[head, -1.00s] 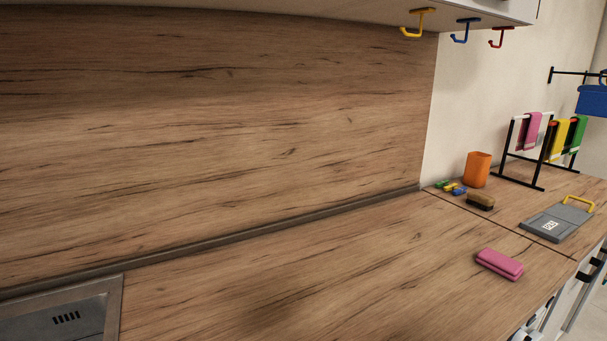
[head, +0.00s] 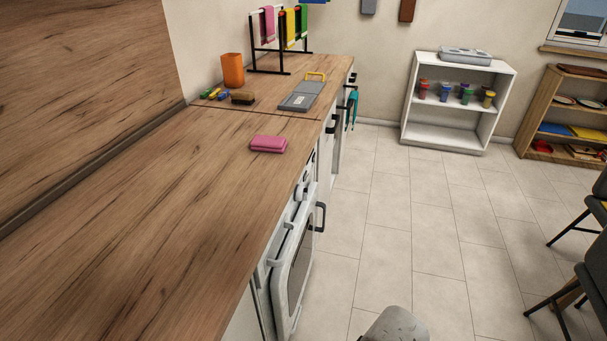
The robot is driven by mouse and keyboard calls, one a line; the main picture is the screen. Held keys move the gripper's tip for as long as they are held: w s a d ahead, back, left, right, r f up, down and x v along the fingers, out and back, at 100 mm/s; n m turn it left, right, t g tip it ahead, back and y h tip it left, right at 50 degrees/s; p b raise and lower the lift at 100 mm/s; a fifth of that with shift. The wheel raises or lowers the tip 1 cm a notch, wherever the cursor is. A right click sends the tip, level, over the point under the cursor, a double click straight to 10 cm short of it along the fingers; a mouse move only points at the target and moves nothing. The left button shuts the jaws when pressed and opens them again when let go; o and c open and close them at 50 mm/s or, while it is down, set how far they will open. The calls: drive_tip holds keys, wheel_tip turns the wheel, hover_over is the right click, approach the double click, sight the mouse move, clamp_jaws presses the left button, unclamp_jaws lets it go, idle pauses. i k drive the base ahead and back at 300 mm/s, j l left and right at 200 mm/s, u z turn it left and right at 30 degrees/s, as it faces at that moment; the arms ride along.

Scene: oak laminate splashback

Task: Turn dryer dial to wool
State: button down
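A white appliance (head: 295,262) with a dark window and a dark handle sits under the counter's front edge, seen at a steep angle. Small knob-like parts (head: 304,187) show on its upper front, but their markings are too small to read. I cannot tell whether this is the dryer or which part is its dial. My gripper's fingers are not in view. Only a grey rounded part, probably of my arm, shows at the bottom edge.
The wooden counter (head: 150,230) holds a pink folded cloth (head: 268,144), a brush (head: 243,98), an orange cup (head: 232,70) and a grey board (head: 301,96). Dark chairs (head: 585,262) stand at far right; white shelves (head: 455,105) stand behind.

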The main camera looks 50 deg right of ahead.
sight(301, 192)
drive_tip(key=i+l+z, duration=0.1)
drive_tip(key=l, duration=0.3)
drive_tip(key=i+l+z, duration=0.1)
drive_tip(key=l, duration=0.25)
drive_tip(key=i+l+z, duration=0.1)
drive_tip(key=i+l, duration=0.2)
